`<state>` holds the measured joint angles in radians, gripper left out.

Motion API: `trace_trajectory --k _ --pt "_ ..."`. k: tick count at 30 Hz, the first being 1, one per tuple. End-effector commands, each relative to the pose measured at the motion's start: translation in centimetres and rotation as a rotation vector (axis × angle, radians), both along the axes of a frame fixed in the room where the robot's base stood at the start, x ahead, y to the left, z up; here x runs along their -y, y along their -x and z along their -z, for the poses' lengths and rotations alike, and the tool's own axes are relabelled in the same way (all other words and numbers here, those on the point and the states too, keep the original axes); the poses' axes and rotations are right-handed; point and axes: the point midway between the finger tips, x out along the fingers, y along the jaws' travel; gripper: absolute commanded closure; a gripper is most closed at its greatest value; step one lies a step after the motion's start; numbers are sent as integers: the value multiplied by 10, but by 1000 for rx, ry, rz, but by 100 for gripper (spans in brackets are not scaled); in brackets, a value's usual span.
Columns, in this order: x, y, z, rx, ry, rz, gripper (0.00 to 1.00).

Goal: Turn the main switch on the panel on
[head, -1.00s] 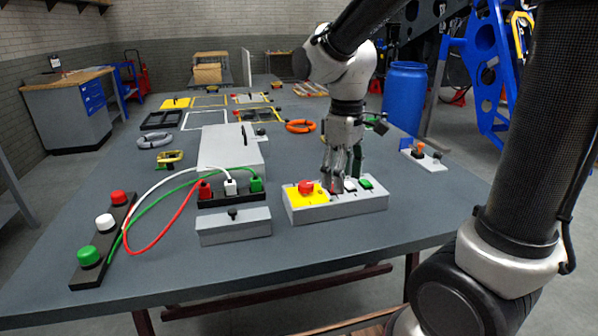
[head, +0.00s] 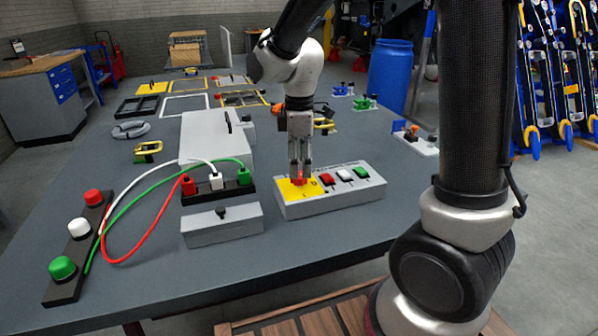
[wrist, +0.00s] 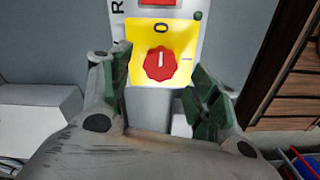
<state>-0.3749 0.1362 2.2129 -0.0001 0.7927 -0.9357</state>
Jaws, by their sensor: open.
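The panel is a grey box (head: 337,199) on the near part of the table. The main switch is a red knob (wrist: 159,65) on a yellow plate (wrist: 145,38) at the panel's left end in the head view. In the wrist view, the knob's white line points up toward the O mark, and the I mark is to its right. My gripper (head: 300,175) points down over the yellow plate and partly hides the knob in the head view. In the wrist view, my gripper (wrist: 148,68) is open, with one finger on each side of the knob and visible gaps.
Red (head: 327,179), white (head: 344,174) and green (head: 361,171) buttons sit on the panel beside the yellow plate. To its left are a small grey box (head: 222,226), a black socket block with cables, and a lidded grey box (head: 205,140). Bare table lies in front.

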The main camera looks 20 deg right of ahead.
Motion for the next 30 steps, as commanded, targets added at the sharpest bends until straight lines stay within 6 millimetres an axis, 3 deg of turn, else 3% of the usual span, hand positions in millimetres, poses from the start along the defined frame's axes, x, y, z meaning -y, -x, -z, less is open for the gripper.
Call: trace_trajectory --k 6,16,24,30 --pt "0 0 27 -1 1 1 39" --pt "0 0 32 0 0 1 39" --pt "0 0 31 0 0 1 84" --pt "0 0 31 0 0 8 84"
